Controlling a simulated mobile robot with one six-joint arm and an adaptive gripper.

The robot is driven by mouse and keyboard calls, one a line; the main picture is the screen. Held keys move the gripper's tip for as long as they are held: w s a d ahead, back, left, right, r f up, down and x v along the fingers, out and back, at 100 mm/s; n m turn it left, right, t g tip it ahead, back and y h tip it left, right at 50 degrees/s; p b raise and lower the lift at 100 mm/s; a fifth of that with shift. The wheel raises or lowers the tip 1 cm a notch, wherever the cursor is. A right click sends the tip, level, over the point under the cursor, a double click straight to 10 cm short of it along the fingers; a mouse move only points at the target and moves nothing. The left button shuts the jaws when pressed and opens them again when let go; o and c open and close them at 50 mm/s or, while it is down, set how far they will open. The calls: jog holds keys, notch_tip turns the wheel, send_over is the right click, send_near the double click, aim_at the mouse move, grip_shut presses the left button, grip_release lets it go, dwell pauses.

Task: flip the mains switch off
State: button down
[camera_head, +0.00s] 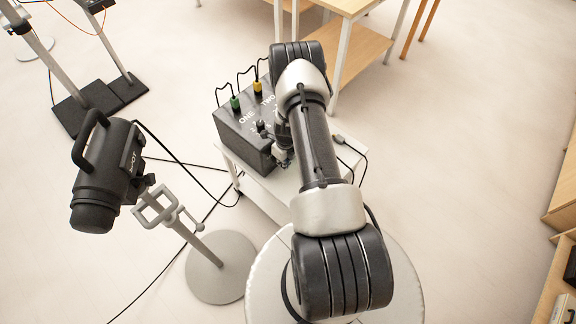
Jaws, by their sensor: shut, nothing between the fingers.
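A dark grey control box (237,147) stands on a low white table (262,197). A small black knob or lever (262,127) stands up near the box's front right edge. I cannot tell whether it is the mains switch or which way it is set. My arm hides the right part of the box. My gripper (284,158) is shut and empty, partly hidden by my arm, close to the box's front right edge. Contact cannot be made out.
A black spotlight (107,178) on a stand with a round grey base (221,267) is to the left. Cables run across the floor. A wooden-topped table (345,6) is behind the box, and shelves (565,200) are at the right edge. Floor right of my arm is clear.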

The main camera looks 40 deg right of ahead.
jog(key=shift+w, duration=0.25)
jog(key=shift+w+f+b, duration=0.3)
jog(key=shift+f+b, duration=0.1)
jog(key=shift+b, duration=0.1)
jog(key=shift+s+f+b, duration=0.15)
jog(key=shift+f+b, duration=0.2)
jog(key=shift+b, duration=0.1)
jog(key=shift+r, duration=0.25)
